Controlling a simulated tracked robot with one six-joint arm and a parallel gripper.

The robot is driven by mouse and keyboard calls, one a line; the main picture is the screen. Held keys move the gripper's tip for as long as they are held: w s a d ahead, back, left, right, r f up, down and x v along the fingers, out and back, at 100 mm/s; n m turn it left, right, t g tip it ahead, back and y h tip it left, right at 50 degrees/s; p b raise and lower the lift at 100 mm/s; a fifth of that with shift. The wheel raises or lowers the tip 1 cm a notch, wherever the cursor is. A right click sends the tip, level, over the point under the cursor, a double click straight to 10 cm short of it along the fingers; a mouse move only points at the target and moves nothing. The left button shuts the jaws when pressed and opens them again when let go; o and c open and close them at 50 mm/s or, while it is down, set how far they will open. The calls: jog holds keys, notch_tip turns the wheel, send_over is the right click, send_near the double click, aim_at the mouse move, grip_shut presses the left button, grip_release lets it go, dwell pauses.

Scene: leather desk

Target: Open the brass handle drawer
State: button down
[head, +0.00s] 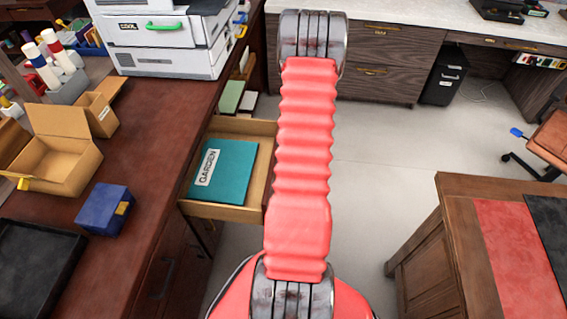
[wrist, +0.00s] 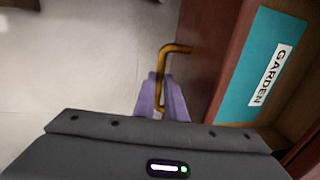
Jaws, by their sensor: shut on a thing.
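The brass handle (wrist: 167,68) is a bent bar on the reddish-brown drawer front (wrist: 207,45) in the wrist view. My gripper (wrist: 161,108) has pale purple fingers, shut on the handle's near end. The drawer (head: 228,213) stands open from the left desk in the head view, with pale wooden walls. A teal folder (head: 224,168) labelled GARDEN lies inside it, and the folder also shows in the wrist view (wrist: 252,85). In the head view my red arm hides the gripper, the handle and the drawer's front.
The left desk (head: 150,150) holds an open cardboard box (head: 62,165), a blue box (head: 104,208), a black tray (head: 38,262) and a white printer (head: 165,38). Another desk (head: 430,250) stands right. Grey floor (head: 375,165) lies clear between.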

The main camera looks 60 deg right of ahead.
jog(key=shift+d, duration=0.15)
jog(key=c, duration=1.8)
grip_release()
jog(key=r, duration=0.4)
jog(key=s+r, duration=0.1)
jog(key=r, duration=0.4)
jog(key=s+r, duration=0.1)
jog(key=r, duration=0.3)
jog(key=shift+s+d+r, duration=0.15)
jog(key=shift+d+r, duration=0.1)
jog(key=shift+d, duration=0.15)
